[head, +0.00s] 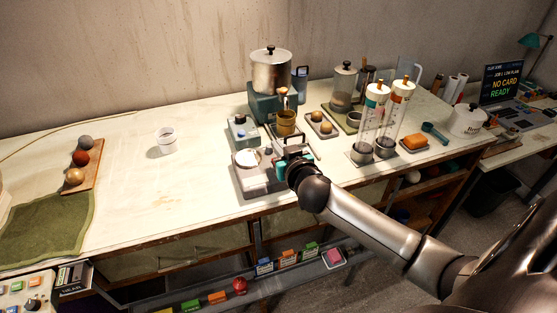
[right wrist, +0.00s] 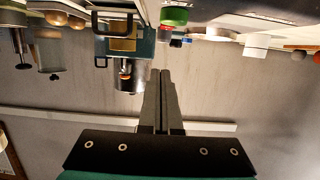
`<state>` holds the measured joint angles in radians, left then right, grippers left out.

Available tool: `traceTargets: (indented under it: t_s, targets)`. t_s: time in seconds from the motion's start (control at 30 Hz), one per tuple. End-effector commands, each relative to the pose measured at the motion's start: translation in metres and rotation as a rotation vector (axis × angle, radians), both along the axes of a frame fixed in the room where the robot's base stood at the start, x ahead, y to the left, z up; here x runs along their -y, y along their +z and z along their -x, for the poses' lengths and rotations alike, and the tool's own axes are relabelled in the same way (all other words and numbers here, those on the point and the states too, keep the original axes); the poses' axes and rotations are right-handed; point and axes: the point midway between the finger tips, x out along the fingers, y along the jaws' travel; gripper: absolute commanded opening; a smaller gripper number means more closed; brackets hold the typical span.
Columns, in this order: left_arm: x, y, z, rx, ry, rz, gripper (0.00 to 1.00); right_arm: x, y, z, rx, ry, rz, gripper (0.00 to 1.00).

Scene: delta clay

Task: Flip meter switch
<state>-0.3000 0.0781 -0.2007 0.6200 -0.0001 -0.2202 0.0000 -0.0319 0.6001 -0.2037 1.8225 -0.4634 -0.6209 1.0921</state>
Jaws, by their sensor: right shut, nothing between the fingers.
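A grey unit (head: 245,187) with a round white dial-like face (head: 248,157) stands near the bench's front edge in the head view. I cannot tell for sure that it is the meter, and no switch can be made out. My right gripper (head: 284,160) is at the right side of this unit, its arm reaching in from the lower right and hiding part of it. I cannot tell whether it touches. In the right wrist view, which is upside down, the gripper's fingers (right wrist: 165,78) are together with nothing between them. My left gripper is not in view.
A steel pot (head: 271,70) on a teal base stands behind, with a small teal box (head: 242,130) and a brass cup (head: 286,122) nearby. Tall clear cylinders (head: 370,120) stand to the right. A white cup (head: 167,140) stands on otherwise clear bench to the left.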

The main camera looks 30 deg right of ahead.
Motion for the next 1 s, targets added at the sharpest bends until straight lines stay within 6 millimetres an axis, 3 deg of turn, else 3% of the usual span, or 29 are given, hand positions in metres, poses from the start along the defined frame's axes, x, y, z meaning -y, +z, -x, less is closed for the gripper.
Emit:
traceTargets:
  t_s: [0.1,0.3,0.77,1.0]
  targets:
    - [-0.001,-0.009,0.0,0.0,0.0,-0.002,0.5,0.0,-0.022,-0.001,-0.004,-0.001,-0.001,0.0]
    - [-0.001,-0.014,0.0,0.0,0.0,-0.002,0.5,0.0,-0.039,-0.001,-0.002,0.0,-0.001,0.0]
    - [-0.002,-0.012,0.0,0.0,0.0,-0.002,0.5,0.0,-0.04,-0.001,-0.005,0.001,-0.002,0.0]
    - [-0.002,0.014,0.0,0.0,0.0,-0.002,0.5,0.001,-0.039,-0.002,-0.066,-0.001,-0.017,0.0]
